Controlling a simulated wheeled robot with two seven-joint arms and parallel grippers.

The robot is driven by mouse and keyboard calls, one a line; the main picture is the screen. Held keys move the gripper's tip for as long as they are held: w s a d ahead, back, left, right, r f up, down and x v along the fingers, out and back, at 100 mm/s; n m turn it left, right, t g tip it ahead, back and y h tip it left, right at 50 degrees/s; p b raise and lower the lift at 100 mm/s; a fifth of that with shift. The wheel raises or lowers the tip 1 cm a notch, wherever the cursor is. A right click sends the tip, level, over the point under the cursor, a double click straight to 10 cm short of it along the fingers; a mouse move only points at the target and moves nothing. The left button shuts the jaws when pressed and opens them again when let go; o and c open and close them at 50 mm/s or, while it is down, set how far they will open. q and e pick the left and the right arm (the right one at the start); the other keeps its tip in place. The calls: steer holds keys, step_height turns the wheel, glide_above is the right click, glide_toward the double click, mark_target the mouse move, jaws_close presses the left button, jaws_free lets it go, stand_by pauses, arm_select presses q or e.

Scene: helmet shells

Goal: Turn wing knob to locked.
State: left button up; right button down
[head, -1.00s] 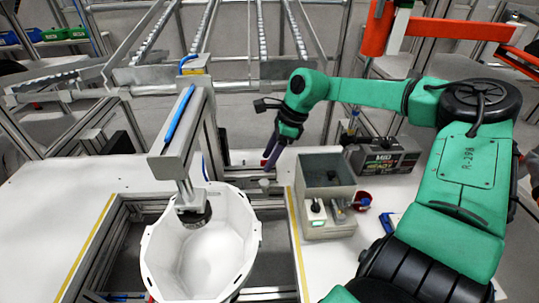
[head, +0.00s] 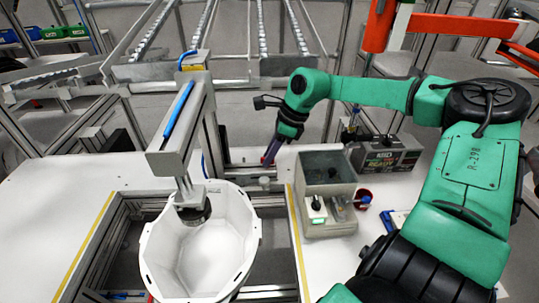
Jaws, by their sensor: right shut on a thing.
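A white helmet shell (head: 205,250) sits open side up in the frame at the lower middle, under a grey clamp arm (head: 182,150). My right gripper (head: 268,162) points down behind the shell, at the metal rail (head: 240,172). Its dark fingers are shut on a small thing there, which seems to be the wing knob. The fingers largely hide it, so its turn angle cannot be told. A small grey round part (head: 264,181) shows just below the fingertips. My left gripper is not in view.
A grey box (head: 327,190) with a switch and bins stands right of the rail, close to my right gripper. The white table (head: 65,215) at left is clear.

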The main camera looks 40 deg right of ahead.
steer(key=m+t+h+b, duration=0.1)
steer(key=m+b, duration=0.2)
steer(key=m, duration=0.1)
steer(key=shift+f, duration=0.15)
steer(key=m+h+b, duration=0.1)
steer(key=m+b, duration=0.2)
steer(key=m+h+b, duration=0.1)
steer(key=m+b, duration=0.2)
steer(key=m+h+b, duration=0.2)
steer(key=m+b, duration=0.1)
steer(key=shift+a, duration=0.3)
steer(key=shift+m+h+b, duration=0.3)
steer(key=shift+m+b, duration=0.45)
steer(key=shift+m, duration=0.25)
steer(key=shift+a+m+h+b, duration=0.1)
steer(key=shift+m+h+b, duration=0.3)
steer(key=shift+m, duration=0.6)
steer(key=m, duration=0.1)
steer(key=m+g, duration=0.1)
steer(key=shift+w+r+m+b, duration=0.1)
steer(key=shift+r+m+b, duration=0.1)
steer(key=shift+m+b, duration=0.15)
steer(key=shift+a+r+m+g+h, duration=0.1)
steer(key=shift+m+g+h, duration=0.45)
steer(key=shift+m, duration=0.7)
steer(key=shift+w+m+g+p, duration=0.15)
steer(key=shift+m+g+p, duration=0.4)
steer(key=shift+m, duration=1.05)
